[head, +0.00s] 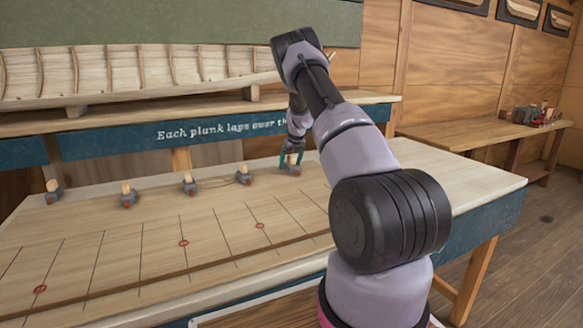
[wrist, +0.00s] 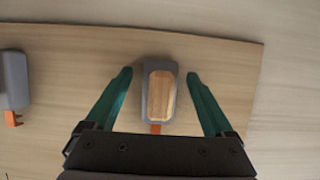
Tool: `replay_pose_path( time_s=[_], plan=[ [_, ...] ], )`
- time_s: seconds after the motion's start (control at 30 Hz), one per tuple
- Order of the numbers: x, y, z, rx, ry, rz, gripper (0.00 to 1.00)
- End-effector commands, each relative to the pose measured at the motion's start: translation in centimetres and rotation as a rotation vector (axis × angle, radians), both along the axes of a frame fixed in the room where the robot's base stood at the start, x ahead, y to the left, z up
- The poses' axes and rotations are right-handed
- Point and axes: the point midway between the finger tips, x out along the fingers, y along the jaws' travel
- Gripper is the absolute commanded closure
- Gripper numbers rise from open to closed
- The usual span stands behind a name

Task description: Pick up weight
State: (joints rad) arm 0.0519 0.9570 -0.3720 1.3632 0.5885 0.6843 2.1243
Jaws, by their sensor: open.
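A grey weight with a pale wooden top and an orange tab sits between my fingers in the wrist view (wrist: 161,95). My gripper (wrist: 160,76) is open, with one teal finger on each side of this weight and a gap on both sides. In the head view my gripper (head: 291,160) is low at the right end of a row of similar weights. The neighbouring weight (head: 243,175) stands to its left, and part of a weight (wrist: 14,80) shows at the left edge of the wrist view. The weight at my gripper is mostly hidden in the head view.
More weights (head: 189,184) stand farther left along the plank board (head: 140,245), which has dark lines and red ring marks. A hull model (head: 130,75) rests on a shelf behind. The table's right end (head: 440,175) is clear. A side bench (head: 480,131) stands back right.

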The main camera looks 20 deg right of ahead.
Motion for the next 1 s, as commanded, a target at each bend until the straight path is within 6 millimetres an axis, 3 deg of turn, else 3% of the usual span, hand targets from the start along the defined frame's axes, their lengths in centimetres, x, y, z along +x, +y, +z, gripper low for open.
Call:
replay_pose_path(
  time_s=[0.2,0.43,0.8,1.0],
  plan=[
    [0.1,0.0,-0.1,0.0,-0.002,-0.001,0.12],
    [0.1,0.0,-0.1,0.0,-0.001,-0.001,1.0],
    [0.2,-0.1,0.2,-0.001,-0.004,0.0,1.0],
    [0.2,-0.1,2.5,-0.002,-0.006,0.0,1.0]
  ],
)
